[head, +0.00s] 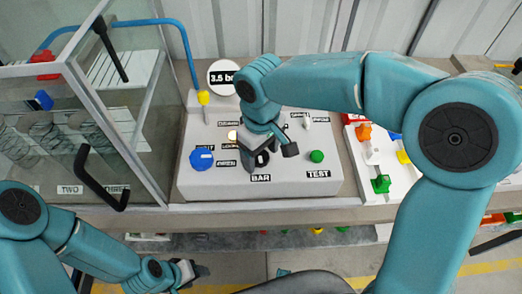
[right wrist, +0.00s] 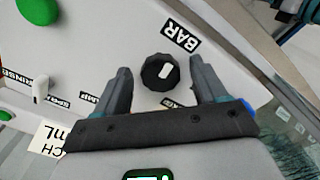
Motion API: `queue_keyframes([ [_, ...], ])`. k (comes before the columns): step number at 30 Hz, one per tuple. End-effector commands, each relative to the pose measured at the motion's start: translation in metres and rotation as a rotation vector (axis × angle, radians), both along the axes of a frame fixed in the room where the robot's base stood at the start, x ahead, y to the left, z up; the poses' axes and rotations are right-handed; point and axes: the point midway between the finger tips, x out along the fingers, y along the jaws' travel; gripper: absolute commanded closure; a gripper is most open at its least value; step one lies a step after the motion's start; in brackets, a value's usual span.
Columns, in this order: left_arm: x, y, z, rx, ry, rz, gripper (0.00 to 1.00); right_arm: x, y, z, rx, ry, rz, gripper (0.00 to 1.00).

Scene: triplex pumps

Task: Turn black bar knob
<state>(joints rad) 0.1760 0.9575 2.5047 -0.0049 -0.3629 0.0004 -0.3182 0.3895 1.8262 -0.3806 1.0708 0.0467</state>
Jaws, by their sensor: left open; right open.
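The black bar knob (right wrist: 160,72) is a round knob with a white mark, next to the BAR label (right wrist: 181,37) in the right wrist view. In the head view the knob (head: 262,159) is partly hidden by my right gripper (head: 270,157). My right gripper (right wrist: 160,92) is open, with one finger on each side of the knob; I cannot tell whether they touch it. My left gripper (head: 190,274) is open and empty at the lower left, below the counter edge.
The white panel (head: 220,188) also carries a blue knob (head: 202,159), a green button (head: 316,156) and a yellow-tipped piece (head: 204,98). A glass cabinet with a black handle (head: 98,180) stands at the left. Coloured valves (head: 381,184) sit at the right.

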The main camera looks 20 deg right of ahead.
Motion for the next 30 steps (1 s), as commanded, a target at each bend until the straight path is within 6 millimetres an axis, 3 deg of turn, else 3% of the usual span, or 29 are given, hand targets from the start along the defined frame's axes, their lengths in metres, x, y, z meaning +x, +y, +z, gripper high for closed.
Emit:
queue_keyframes([
  [5,0.0,0.0,0.001,0.0,0.0,0.0,0.45,0.0,0.0,0.008,0.0,-0.002,0.0,0.29],
  [8,0.0,0.0,0.002,0.0,0.0,0.0,0.45,0.001,0.001,0.026,0.002,-0.004,-0.001,0.29],
  [21,0.0,0.0,0.013,0.0,0.0,0.0,0.45,0.0,0.001,0.137,0.002,-0.004,0.001,0.29],
  [25,0.0,0.0,0.015,0.0,0.0,0.0,0.45,0.0,0.0,0.155,0.001,-0.002,0.001,0.29],
  [30,0.0,0.0,0.016,0.0,0.0,0.0,0.45,0.0,0.0,0.163,0.0,0.0,0.0,0.29],
])
